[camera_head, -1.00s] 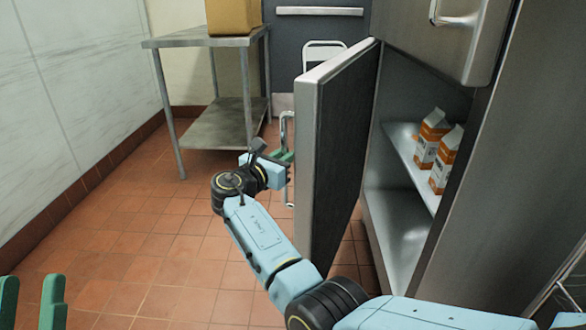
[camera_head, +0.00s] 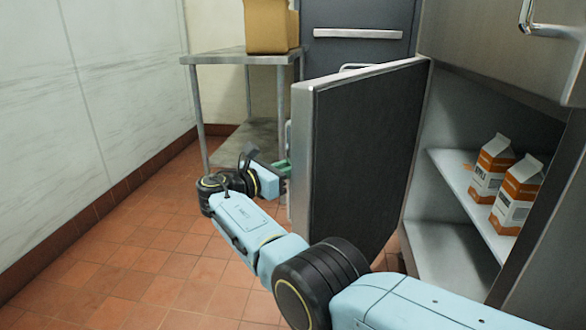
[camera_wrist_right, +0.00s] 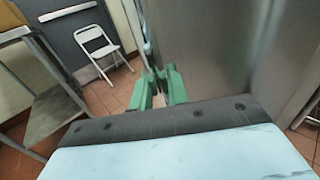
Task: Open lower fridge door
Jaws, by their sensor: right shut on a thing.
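The lower fridge door (camera_head: 362,150) stands wide open in the head view, its dark inner face turned toward me. Its metal outer face (camera_wrist_right: 225,50) fills the right of the right wrist view. My right gripper (camera_head: 285,168) is at the door's outer side, its green fingers (camera_wrist_right: 160,88) shut on the door handle (camera_wrist_right: 146,42). Most of the handle is hidden by the fingers and the door. The fridge interior (camera_head: 440,225) is exposed, with two orange-and-white cartons on its shelf (camera_head: 465,195). My left gripper is not in view.
A metal table (camera_head: 225,58) with a cardboard box (camera_head: 270,25) stands behind the door. A white folding chair (camera_wrist_right: 97,42) is near the dark back door (camera_head: 360,15). Tiled floor (camera_head: 130,255) is clear at left. The upper fridge door (camera_head: 500,40) is shut.

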